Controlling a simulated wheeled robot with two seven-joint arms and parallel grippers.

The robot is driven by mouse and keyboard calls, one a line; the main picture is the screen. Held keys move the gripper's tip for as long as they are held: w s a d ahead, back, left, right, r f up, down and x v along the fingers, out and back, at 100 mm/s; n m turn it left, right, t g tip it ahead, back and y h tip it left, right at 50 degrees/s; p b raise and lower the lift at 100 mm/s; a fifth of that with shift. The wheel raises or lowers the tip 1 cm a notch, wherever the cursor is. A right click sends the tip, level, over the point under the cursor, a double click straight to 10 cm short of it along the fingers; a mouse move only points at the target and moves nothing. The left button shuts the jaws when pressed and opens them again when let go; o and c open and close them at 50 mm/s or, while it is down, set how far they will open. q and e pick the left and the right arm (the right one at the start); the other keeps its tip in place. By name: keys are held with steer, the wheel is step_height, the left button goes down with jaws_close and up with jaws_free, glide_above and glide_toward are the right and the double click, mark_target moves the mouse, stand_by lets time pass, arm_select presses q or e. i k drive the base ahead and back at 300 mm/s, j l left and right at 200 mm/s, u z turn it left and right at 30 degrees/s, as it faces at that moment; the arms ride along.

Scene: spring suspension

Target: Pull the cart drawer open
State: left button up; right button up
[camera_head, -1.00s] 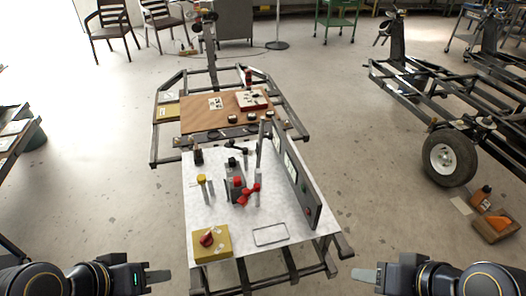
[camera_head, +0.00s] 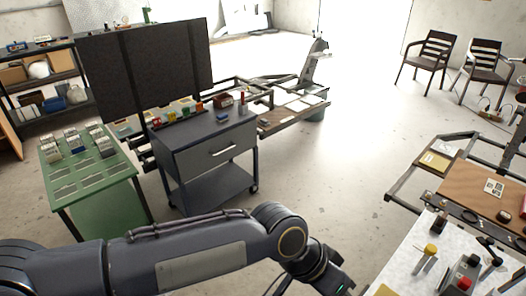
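A dark grey cart (camera_head: 176,160) stands left of centre in the head view. Its drawer (camera_head: 222,149) is shut, with a light bar handle across the front facing right. Several small coloured items sit on the cart top. My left arm crosses the bottom of the view. The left gripper (camera_head: 340,287) is at the lower edge, mostly cut off, well in front of and to the right of the cart and apart from it. Its fingers cannot be made out. My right gripper is outside the view.
A green table (camera_head: 95,187) with parts stands left of the cart. A dark upright panel (camera_head: 150,65) rises behind. The white-topped workbench (camera_head: 400,268) is at lower right. Floor between cart and workbench is clear. Two chairs (camera_head: 430,57) stand far back.

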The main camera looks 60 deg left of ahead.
mark_target(193, 161)
steer(key=u, duration=2.4)
steer(key=i+u, duration=0.15)
steer(key=i, duration=0.6)
steer(key=i+u, duration=0.1)
steer(key=i, duration=0.65)
steer(key=i+l+u, duration=0.15)
steer(key=i, duration=0.55)
